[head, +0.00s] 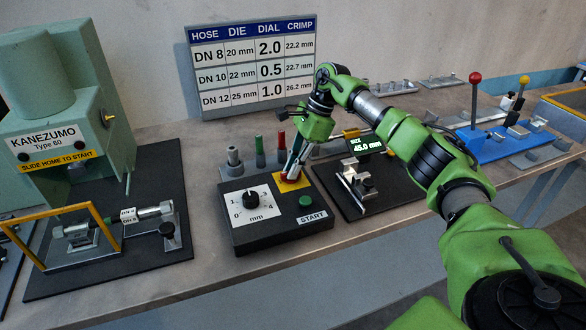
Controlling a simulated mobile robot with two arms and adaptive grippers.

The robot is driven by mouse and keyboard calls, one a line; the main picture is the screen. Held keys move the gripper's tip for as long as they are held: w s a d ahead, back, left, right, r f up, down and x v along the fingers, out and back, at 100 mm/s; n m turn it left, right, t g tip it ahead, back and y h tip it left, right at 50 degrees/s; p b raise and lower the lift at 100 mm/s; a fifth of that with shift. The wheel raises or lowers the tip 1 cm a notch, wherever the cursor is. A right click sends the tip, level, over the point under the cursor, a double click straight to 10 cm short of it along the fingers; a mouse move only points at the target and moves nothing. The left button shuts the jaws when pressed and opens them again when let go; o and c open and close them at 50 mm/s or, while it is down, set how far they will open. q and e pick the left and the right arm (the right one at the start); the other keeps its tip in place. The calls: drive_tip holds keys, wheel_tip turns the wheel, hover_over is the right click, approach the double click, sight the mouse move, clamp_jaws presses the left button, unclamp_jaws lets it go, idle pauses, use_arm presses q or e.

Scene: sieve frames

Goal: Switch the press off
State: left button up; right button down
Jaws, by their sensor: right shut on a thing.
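The press (60,120), a grey-green machine marked KANEZUMO Type 60, stands at the left. Its black control box (265,238) sits at the middle of the bench, with a white dial (250,201), a green START button (306,202) and a red switch (284,181) on a yellow plate (304,181). My right gripper (292,174) points down over the yellow plate and is shut on the red switch, hiding most of it. The switch's setting cannot be told. My left gripper is not in view.
Several coloured-top posts (260,152) stand behind the box. A gauge display reading 45.0 mm (365,145) is at its right. A blue fixture (487,145) stands farther right.

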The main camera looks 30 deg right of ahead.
idle(0.4)
drive_tip(key=c, duration=2.1)
unclamp_jaws()
drive_tip(key=shift+r, duration=0.1)
drive_tip(key=v, duration=1.2)
